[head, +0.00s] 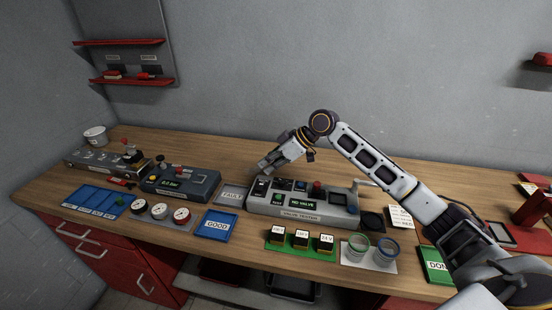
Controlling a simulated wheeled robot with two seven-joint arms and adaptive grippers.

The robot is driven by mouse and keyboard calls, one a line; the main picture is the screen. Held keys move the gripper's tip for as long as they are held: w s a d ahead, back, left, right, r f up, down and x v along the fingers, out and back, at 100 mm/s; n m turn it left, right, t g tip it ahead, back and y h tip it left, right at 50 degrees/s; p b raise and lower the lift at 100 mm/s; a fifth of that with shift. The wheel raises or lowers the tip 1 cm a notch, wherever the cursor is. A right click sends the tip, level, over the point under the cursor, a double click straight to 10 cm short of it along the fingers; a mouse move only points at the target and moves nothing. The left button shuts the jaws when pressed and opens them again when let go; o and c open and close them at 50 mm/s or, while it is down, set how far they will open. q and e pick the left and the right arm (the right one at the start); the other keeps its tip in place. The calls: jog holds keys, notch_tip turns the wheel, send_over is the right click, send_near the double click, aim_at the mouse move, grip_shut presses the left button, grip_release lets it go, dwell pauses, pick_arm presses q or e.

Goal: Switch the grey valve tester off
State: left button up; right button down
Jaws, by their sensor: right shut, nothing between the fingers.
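The grey valve tester (300,216) sits on the wooden bench in the middle of the head view. Its small screen reads "NO VALVE" and is lit, with another small green-lit display to its left. A red knob (318,187) stands on its top. A dark switch (260,187) is at its left end; its position is too small to tell. My right gripper (265,167) is shut and empty, just above and behind the tester's left end. I cannot tell whether it touches the tester. My left gripper is out of view.
A blue-grey device (188,184) with a lit display stands left of the tester. A blue GOOD tray (216,225), a grey FAULT tray (232,196) and a green mat (292,247) with several labelled blocks lie nearby. The bench behind is mostly clear up to the wall.

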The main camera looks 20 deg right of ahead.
aim_at(263, 188)
jog(key=f, duration=0.1)
jog(key=a+f, duration=0.2)
jog(key=shift+w+f, duration=0.35)
jog(key=shift+s+f, duration=0.15)
jog(key=shift+f, duration=0.55)
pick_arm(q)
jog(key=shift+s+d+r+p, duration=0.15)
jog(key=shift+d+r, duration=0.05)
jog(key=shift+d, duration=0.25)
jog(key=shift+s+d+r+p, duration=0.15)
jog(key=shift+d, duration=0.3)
pick_arm(e)
jog(key=shift+a+f, duration=0.1)
jog(key=shift+f, duration=0.35)
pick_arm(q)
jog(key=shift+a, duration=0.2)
